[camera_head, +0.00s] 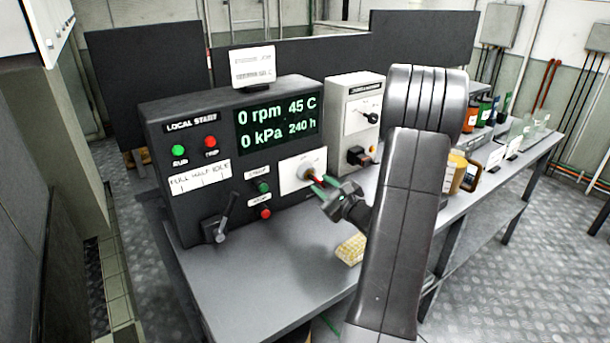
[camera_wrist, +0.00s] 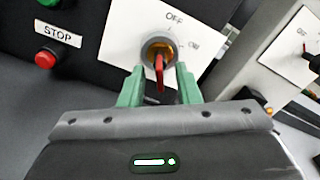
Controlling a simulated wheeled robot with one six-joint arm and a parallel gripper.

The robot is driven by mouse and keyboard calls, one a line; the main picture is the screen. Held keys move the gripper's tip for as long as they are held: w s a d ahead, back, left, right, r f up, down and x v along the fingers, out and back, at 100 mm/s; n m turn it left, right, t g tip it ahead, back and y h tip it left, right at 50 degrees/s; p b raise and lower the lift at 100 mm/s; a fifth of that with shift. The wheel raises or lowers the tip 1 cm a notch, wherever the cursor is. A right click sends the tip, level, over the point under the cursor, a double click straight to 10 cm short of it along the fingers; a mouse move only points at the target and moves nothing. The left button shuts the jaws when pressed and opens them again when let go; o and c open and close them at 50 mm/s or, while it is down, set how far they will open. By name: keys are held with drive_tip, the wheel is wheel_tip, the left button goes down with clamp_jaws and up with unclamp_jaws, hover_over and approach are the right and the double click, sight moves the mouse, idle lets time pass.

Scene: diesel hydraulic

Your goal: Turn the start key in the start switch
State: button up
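The start switch (camera_wrist: 152,46) is a round brass-coloured barrel on a white plate marked OFF at the top, with a second small label at the right. It also shows on the black LOCAL START panel in the head view (camera_head: 299,172). The red start key (camera_wrist: 159,69) sits in the barrel, its grip hanging down in the wrist view. My gripper (camera_wrist: 159,82) has green fingers, one on each side of the key, with a visible gap on both sides. It is open and straddles the key's lower end. In the head view, the gripper (camera_head: 325,183) partly hides the key.
Left of the switch are a green button (camera_head: 263,187) and a red STOP button (camera_head: 265,212), then a lever (camera_head: 222,222). A grey box with a knob (camera_head: 355,115) stands to the right. A yellow block (camera_head: 351,249) lies on the bench below my gripper.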

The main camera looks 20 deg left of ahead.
drive_tip(key=shift+s+d, duration=0.45)
drive_tip(key=shift+d, duration=0.15)
drive_tip(key=shift+b+x, duration=0.75)
drive_tip(key=shift+x, duration=1.05)
clamp_jaws()
unclamp_jaws()
